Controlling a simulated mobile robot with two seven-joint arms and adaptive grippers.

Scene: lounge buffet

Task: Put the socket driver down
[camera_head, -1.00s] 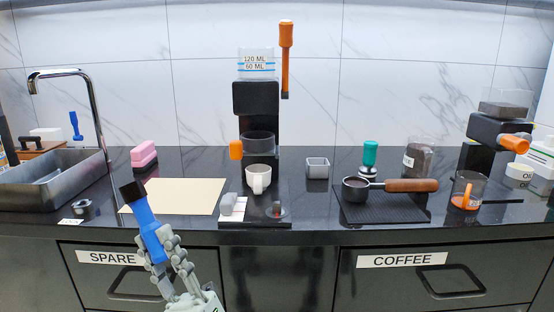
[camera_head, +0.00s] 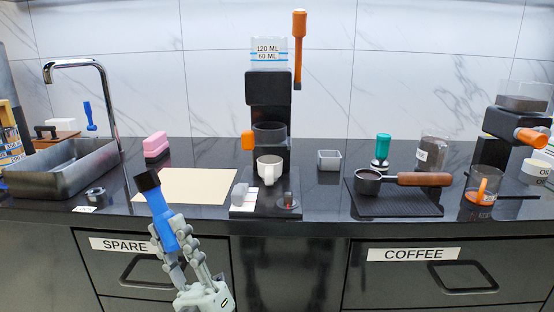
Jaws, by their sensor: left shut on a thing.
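The socket driver (camera_head: 159,213) has a blue handle and a black socket end. My left gripper (camera_head: 176,246) is shut around its handle and holds it tilted, black end up and to the left. It is in front of the counter edge, above the drawer labelled SPARE. The black end overlaps the left side of the beige mat (camera_head: 203,187) in the picture. The mat lies flat and bare on the counter. My right gripper does not show.
A sink with a faucet (camera_head: 107,110) is at left, with a metal nut (camera_head: 95,196) near it. A pink sponge (camera_head: 156,145) stands behind the mat. The coffee machine (camera_head: 269,90) with a white cup (camera_head: 269,169) is right of it. A portafilter (camera_head: 370,182) lies on a black mat farther right.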

